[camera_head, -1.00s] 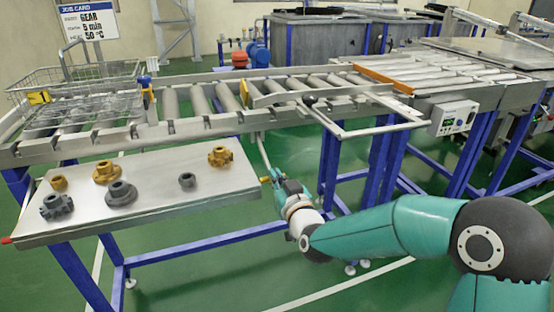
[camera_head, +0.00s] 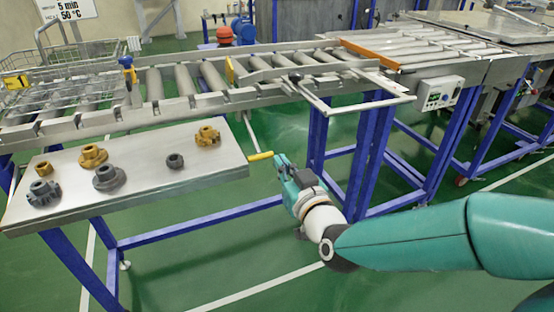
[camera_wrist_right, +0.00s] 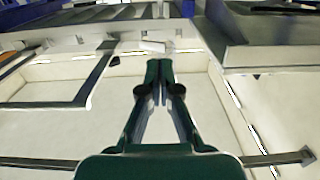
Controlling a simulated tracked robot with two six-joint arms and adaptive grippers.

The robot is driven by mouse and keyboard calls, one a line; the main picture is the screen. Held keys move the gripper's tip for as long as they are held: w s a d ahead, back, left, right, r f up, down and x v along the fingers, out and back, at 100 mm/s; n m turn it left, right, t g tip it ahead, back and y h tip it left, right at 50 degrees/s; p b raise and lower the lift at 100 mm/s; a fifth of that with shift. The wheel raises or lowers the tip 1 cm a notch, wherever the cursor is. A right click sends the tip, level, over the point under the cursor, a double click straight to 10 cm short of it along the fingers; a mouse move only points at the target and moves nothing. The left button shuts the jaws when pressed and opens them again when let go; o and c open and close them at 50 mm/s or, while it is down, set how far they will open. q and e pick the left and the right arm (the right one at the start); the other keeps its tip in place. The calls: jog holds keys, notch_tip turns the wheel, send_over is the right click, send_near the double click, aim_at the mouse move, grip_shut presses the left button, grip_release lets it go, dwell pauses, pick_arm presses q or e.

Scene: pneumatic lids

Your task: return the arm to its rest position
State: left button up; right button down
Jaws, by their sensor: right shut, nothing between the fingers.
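My right arm, teal with white and dark joints, comes in from the right in the head view. My right gripper (camera_head: 282,162) is shut and empty. It is off the right end of the parts table, just right of a yellow-tipped handle (camera_head: 260,156); I cannot tell whether they touch. In the right wrist view the gripper's two dark green fingers (camera_wrist_right: 159,78) meet at their tips with nothing between them. My left gripper is not in view.
Brown and grey gears lie on the metal parts table (camera_head: 215,172). Behind it runs a roller conveyor (camera_head: 187,82) with a wire basket (camera_head: 68,88). A control box (camera_head: 440,93) is on the conveyor's right part. Green floor (camera_head: 225,255) is open in front.

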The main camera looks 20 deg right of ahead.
dwell(0.4)
notch_tip(320, 180, down, 26)
jog(key=s+g, duration=0.2)
jog(key=g, duration=0.5)
jog(key=s+a+f+g+y, duration=0.1)
jog(key=s+f+g, duration=0.1)
jog(key=s+f, duration=0.4)
jog(key=s+a+f+g, duration=0.2)
jog(key=s+f+g, duration=0.15)
jog(key=f, duration=0.45)
jog(key=s+a+f+m+g+y, duration=0.1)
jog(key=s+a+f+g, duration=0.15)
jog(key=s, duration=0.35)
jog(key=s+a+f+m+g+y, duration=0.1)
jog(key=s+f+g, duration=0.15)
jog(key=s, duration=0.45)
notch_tip(320, 180, up, 19)
jog(key=p, duration=1.8)
jog(key=shift+w+a+f+p, duration=0.2)
jog(key=shift+a+p, duration=0.05)
jog(key=shift+p, duration=0.1)
